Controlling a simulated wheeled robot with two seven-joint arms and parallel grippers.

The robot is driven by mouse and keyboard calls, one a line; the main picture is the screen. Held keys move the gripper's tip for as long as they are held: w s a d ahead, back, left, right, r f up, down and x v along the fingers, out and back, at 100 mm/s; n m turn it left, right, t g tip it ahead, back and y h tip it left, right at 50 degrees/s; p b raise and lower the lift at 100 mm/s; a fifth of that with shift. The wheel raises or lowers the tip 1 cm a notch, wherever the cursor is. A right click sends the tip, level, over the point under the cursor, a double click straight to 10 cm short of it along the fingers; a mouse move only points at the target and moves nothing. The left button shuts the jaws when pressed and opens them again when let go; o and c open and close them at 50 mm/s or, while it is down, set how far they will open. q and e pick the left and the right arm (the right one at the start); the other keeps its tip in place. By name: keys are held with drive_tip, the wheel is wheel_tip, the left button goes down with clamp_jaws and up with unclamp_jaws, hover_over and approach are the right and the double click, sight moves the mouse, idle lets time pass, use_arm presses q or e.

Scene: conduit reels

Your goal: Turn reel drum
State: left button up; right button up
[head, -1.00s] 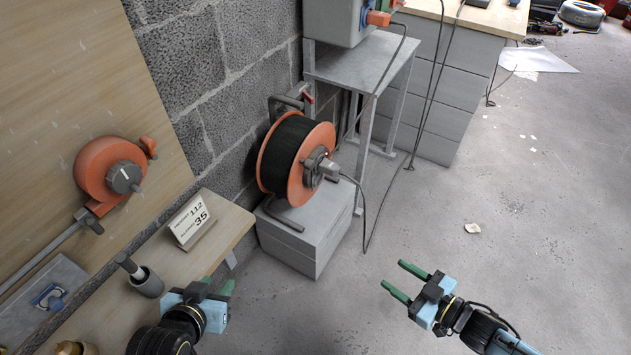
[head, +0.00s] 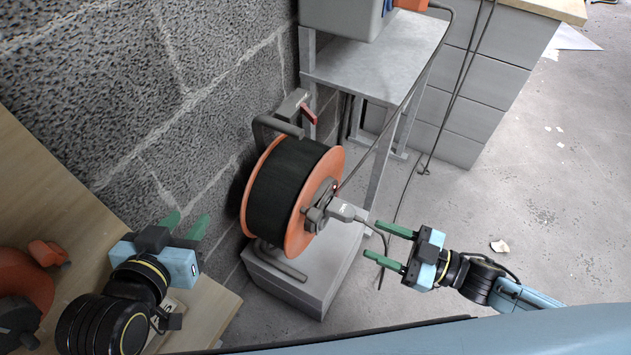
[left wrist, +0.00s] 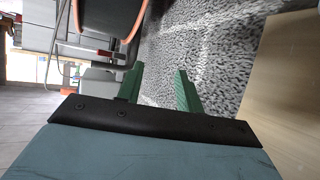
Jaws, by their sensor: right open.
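The reel drum (head: 284,187) is a black wound drum with orange flanges, in a grey frame on a grey block (head: 306,293) by the wall. A grey plug (head: 342,211) with a cable is at the hub of its right flange. Part of the drum also shows at the top of the left wrist view (left wrist: 107,20). My left gripper (head: 187,224) is open and empty, left of the drum and apart from it. My right gripper (head: 385,248) is open and empty, to the right of the drum, close to the hanging cable; I cannot tell whether they touch.
A metal stand (head: 385,62) with a grey box (head: 345,15) is behind the drum. A block wall (head: 120,85) runs along the left. A wooden bench (head: 215,312) and an orange reel (head: 22,285) are at lower left. Floor at right is mostly clear.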

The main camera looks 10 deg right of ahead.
drive_tip(key=b, duration=0.4)
approach(305, 197)
drive_tip(key=a+f, duration=0.2)
drive_tip(key=a, duration=0.3)
use_arm(q)
wheel_tip(305, 197, up, 14)
drive_tip(key=d+t+h, duration=0.3)
drive_tip(key=t+h, duration=0.1)
drive_tip(key=t, duration=0.6)
drive_tip(key=shift+w+r, duration=0.15)
drive_tip(key=shift+r, duration=0.05)
use_arm(e)
drive_tip(key=shift+w+a+f, duration=0.1)
drive_tip(key=shift+w+a, duration=0.3)
drive_tip(key=shift+w, duration=0.25)
clamp_jaws()
